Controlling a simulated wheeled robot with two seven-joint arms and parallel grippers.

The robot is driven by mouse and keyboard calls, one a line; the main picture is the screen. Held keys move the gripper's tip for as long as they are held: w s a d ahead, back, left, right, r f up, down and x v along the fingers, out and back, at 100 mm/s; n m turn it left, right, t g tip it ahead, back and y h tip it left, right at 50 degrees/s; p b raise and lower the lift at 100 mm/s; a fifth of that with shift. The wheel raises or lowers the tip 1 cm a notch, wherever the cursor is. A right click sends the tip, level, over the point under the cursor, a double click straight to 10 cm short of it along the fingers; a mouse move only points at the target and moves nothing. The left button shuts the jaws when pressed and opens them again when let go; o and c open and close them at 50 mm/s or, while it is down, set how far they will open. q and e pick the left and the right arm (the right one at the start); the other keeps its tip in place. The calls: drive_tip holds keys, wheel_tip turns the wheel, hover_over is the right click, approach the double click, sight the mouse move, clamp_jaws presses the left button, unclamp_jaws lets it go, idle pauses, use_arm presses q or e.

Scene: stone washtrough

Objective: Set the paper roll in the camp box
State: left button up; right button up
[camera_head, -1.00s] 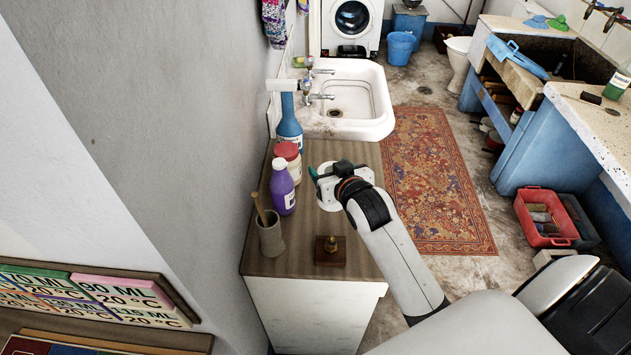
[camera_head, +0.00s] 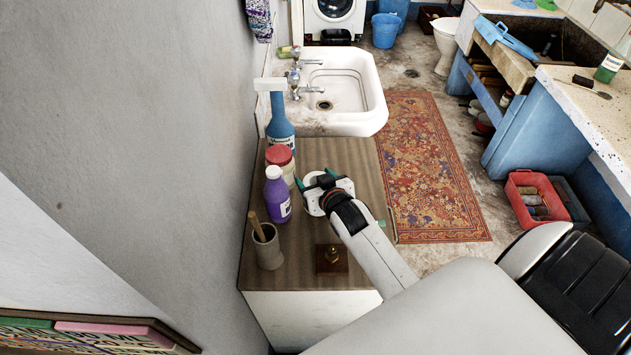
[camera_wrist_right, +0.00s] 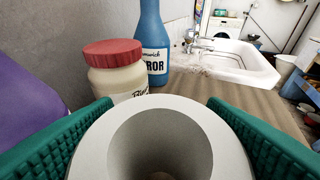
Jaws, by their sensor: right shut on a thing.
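The paper roll (camera_head: 312,204) is white, with a wide round hole. My right gripper (camera_head: 315,180) is shut on it over the wooden cabinet top, just right of the purple bottle. In the right wrist view the roll (camera_wrist_right: 228,142) stands upright between the green ridged fingers of the gripper (camera_wrist_right: 160,108), its hole facing up. I cannot tell whether its base touches the wood. I cannot surely identify the camp box in either view. My left gripper is out of view.
Behind is a sink (camera_head: 350,85). A filled red crate (camera_head: 525,208) sits on the floor.

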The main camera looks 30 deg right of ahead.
drive_tip(key=shift+f, duration=0.6)
drive_tip(key=o, duration=1)
drive_tip(key=shift+f, duration=0.1)
